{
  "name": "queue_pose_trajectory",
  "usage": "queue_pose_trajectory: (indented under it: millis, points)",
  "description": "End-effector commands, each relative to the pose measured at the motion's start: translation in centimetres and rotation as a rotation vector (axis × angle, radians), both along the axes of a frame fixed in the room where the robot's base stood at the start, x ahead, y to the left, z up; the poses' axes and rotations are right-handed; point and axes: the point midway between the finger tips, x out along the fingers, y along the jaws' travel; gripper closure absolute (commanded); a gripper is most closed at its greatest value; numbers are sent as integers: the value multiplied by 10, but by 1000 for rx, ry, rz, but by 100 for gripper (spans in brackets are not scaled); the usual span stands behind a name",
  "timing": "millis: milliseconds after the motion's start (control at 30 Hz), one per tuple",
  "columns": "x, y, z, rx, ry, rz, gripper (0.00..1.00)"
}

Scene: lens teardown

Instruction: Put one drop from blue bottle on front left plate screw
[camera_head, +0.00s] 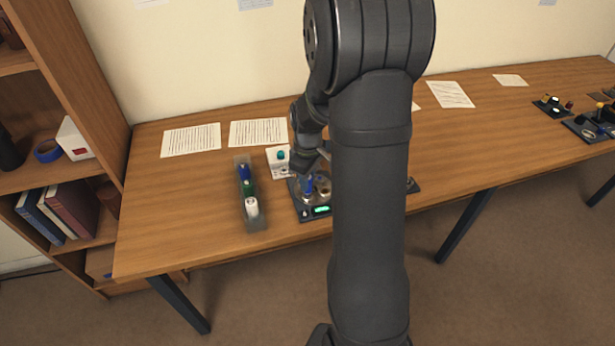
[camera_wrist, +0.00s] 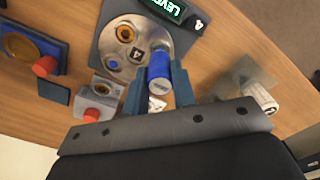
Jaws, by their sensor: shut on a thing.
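My gripper (camera_wrist: 160,90) is shut on a blue bottle (camera_wrist: 159,68), which shows between its two fingers in the wrist view. I cannot tell whether the bottle's tip touches the plate. The plate sits on a dark base with a lit green display, which also shows in the head view (camera_head: 321,210). The individual screws are too small or hidden to make out. In the head view my arm covers much of the plate's right side.
A grey rack (camera_head: 243,219) with blue, green and white tops stands left of the base. A small white box (camera_head: 279,168) is behind the base. Paper sheets (camera_head: 258,132) lie at the back of the table. The table's front left is clear.

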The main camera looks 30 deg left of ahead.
Motion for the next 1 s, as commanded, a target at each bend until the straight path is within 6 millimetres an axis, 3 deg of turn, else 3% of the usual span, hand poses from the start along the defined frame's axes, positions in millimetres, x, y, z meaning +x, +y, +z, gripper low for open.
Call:
queue_pose_trajectory:
  millis: [433,1000]
  points:
    - [0,0,4,1,-1,0,96]
    - [1,0,49,1,-2,0,96]
